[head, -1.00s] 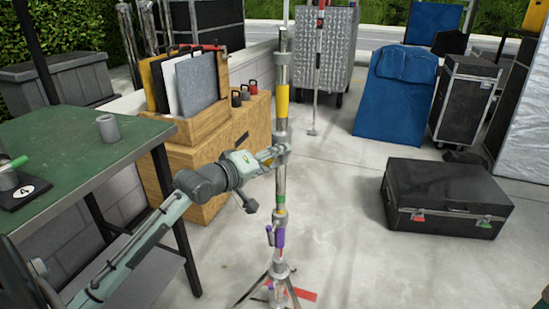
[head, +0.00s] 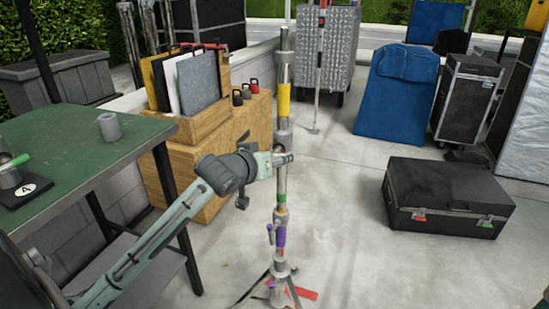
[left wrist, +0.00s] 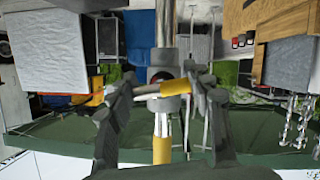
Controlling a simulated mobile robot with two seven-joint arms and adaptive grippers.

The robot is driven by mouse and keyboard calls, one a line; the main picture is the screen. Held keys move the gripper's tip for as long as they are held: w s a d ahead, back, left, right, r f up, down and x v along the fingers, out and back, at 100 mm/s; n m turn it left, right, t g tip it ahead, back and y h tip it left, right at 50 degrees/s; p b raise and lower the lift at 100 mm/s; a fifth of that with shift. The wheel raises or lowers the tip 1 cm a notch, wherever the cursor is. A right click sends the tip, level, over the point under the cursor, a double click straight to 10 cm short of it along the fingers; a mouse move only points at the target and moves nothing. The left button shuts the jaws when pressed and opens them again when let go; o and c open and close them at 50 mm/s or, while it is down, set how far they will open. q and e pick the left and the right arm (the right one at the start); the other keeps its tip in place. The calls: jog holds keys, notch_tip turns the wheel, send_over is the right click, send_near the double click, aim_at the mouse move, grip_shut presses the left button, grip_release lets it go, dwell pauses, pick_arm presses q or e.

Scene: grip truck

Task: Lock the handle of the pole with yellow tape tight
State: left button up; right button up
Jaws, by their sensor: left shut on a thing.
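The stand pole with yellow tape (head: 284,99) rises upright in the middle of the head view. Its lower tube carries green, yellow and purple bands. My left gripper (head: 282,158) is at the pole's collar, just below the taped section. In the head view the gripper mostly hides the handle. How tight the handle is cannot be seen. My right gripper is not in view.
A green table (head: 70,150) with a grey cup (head: 109,127) stands at left. A wooden box (head: 215,155) with boards is behind my arm. A black case (head: 449,195) lies at right. The stand's legs (head: 278,286) spread below. Floor between the stand and the case is clear.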

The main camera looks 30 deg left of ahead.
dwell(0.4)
pick_arm(q)
jog(key=o, duration=1.2)
jog(key=shift+c, duration=0.2)
jog(key=shift+s+r, duration=0.1)
jog(key=shift+s, duration=0.15)
jog(key=v, duration=0.7)
jog(key=shift+w, duration=0.1)
